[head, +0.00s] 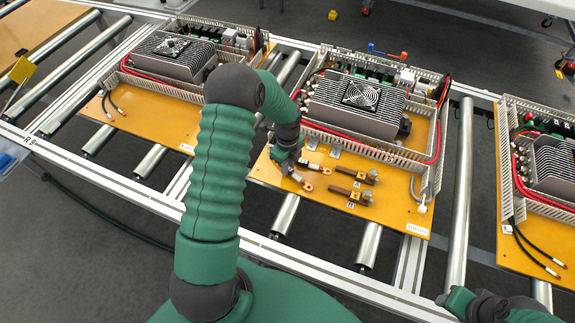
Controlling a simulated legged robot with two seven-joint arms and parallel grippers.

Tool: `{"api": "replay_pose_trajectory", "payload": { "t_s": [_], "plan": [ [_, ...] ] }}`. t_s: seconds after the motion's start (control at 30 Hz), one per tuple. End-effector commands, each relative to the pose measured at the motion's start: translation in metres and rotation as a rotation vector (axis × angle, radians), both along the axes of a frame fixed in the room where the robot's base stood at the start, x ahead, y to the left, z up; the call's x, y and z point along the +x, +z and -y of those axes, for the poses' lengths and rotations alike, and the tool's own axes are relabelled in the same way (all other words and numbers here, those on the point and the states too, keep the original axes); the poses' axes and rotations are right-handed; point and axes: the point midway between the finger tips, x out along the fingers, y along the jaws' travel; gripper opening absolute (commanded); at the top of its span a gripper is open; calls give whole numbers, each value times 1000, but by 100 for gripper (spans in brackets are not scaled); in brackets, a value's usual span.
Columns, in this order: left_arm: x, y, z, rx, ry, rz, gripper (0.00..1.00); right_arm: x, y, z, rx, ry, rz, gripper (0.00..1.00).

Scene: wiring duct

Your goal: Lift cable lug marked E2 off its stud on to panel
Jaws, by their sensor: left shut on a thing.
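My left gripper (289,169) is low over the front of the middle orange panel (392,209), shut on the cable of a lug. This copper lug (307,187) points right, away from the fingers, and sits clear of the studs. A second copper lug (325,171) with a white tag lies just behind it. To the right are two brown bars with bolt-like studs, the rear stud (372,176) and the front stud (366,198). The small marks are too small to read, so I cannot tell which lug is E2.
A finned heat sink with a fan (361,95) stands behind, inside slotted grey wiring duct (375,150). Similar panels stand left (165,118) and right (520,245) on the roller conveyor (458,200). The panel's front right is mostly bare.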

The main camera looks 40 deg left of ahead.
Motion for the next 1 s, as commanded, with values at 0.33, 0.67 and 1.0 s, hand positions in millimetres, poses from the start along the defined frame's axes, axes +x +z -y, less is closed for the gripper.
{"api": "replay_pose_trajectory", "payload": {
  "t_s": [0.33,0.67,1.0],
  "plan": [
    [0,-6,0,0,1,0,0,0,-2,0,0,0,0,43],
    [0,-8,0,0,1,0,43,0,-3,0,0,0,0,43],
    [0,-4,0,0,1,1,43,0,-2,0,0,0,0,43]
  ]
}}
